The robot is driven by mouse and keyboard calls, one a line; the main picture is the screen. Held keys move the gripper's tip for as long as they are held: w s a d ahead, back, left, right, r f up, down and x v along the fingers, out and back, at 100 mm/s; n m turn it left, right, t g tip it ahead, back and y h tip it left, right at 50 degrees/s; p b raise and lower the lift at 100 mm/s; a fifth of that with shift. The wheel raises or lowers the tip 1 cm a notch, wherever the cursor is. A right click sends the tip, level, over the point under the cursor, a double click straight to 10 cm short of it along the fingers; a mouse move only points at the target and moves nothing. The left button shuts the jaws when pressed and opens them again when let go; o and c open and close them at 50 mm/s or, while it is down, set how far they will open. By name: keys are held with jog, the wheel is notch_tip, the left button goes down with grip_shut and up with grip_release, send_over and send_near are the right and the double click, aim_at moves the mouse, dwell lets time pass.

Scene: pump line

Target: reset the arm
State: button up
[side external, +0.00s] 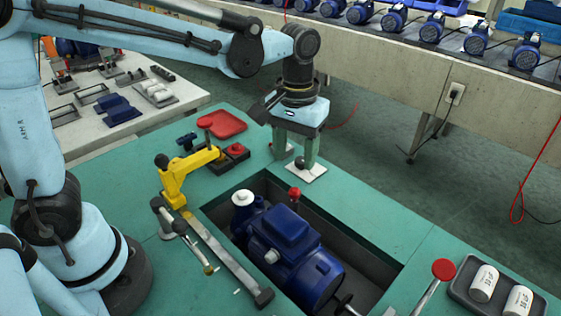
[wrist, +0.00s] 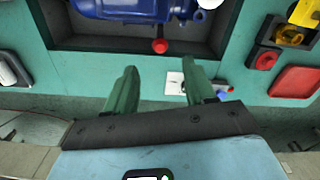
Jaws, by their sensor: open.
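My gripper (side external: 296,161) hangs pointing down at the far edge of the green bench, just beyond the pit. Its two green fingers are apart with nothing between them. In the wrist view the open fingers (wrist: 159,72) point toward the pit's edge. A small white plate (side external: 318,171) with a dark knob lies beneath the fingers in the side view; I cannot tell if they touch it. The blue pump (side external: 290,250) lies in the recessed pit, apart from my gripper, and its lower part shows at the top of the wrist view (wrist: 115,8).
A yellow lever clamp (side external: 187,173) and a red tray (side external: 222,124) stand left of my gripper. A red-knobbed rod (side external: 295,194) rises at the pit edge. A dark tray (side external: 459,291) holds white cylinders at right. A conveyor (side external: 385,50) with several blue motors runs behind.

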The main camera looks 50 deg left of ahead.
jog(key=shift+r, duration=0.75)
jog(key=s+a+m+t, duration=0.3)
jog(key=s+a+t, duration=0.4)
jog(key=s+a, duration=0.1)
jog(key=shift+a+f, duration=0.15)
jog(key=shift+a, duration=0.7)
jog(key=shift+o, duration=0.4)
dwell(0.4)
